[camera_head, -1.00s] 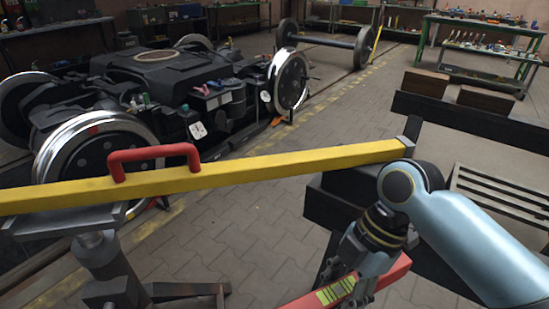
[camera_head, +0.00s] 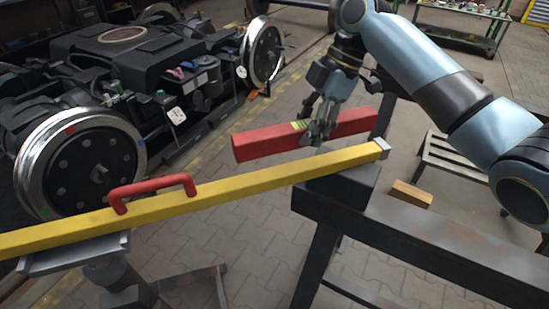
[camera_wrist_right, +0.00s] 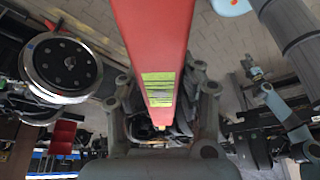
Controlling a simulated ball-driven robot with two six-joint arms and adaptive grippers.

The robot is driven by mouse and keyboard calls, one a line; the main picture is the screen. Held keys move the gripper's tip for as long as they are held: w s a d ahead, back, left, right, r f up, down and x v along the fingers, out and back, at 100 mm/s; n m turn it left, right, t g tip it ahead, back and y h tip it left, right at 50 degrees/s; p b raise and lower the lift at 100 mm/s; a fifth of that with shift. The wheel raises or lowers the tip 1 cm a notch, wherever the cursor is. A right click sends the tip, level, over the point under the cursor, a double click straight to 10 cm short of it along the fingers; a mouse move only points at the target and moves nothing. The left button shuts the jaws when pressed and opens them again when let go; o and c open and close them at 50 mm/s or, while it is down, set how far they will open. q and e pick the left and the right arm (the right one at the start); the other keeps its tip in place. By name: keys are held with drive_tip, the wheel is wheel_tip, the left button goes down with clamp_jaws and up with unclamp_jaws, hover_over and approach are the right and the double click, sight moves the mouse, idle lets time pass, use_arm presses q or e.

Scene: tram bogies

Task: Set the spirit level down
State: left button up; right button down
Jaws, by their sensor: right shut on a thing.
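The red spirit level (camera_head: 262,143) with a yellow-green marked patch is held nearly level in the head view, just behind and above the yellow beam (camera_head: 240,179). My right gripper (camera_head: 317,130) is shut on it near its middle. In the right wrist view, the red level (camera_wrist_right: 156,35) runs between the fingers of the right gripper (camera_wrist_right: 162,105). The yellow beam has a red handle and spans from a stand at left to a dark trestle at right. I cannot tell if the level touches the beam. My left gripper is not in view.
The dark trestle (camera_head: 430,236) carries the beam's right end, and a stand top (camera_head: 75,254) carries the left. A bogie with a large wheel (camera_head: 82,165) fills the left. A wooden block (camera_head: 411,194) lies beyond the trestle. Paved floor (camera_head: 200,240) is clear between the supports.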

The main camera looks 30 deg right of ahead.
sight(293, 122)
drive_tip(key=a+f, duration=0.1)
drive_tip(key=a, duration=0.1)
drive_tip(key=w+a+f, duration=0.1)
drive_tip(key=a, duration=0.1)
drive_tip(key=w+a+f, duration=0.1)
drive_tip(key=a, duration=0.1)
drive_tip(key=shift+w+f+p, duration=0.25)
drive_tip(key=shift+f+p, duration=0.05)
drive_tip(key=shift+f, duration=0.05)
drive_tip(key=shift+a+f, duration=0.15)
drive_tip(key=shift+f, duration=0.05)
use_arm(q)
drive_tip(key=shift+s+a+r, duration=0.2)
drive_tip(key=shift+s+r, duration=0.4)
use_arm(e)
drive_tip(key=shift+f, duration=1.95)
drive_tip(key=c, duration=0.9)
unclamp_jaws()
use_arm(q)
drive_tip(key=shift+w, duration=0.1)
use_arm(e)
drive_tip(key=v, duration=1.2)
drive_tip(key=shift+a+b, duration=0.1)
drive_tip(key=shift+b, duration=0.2)
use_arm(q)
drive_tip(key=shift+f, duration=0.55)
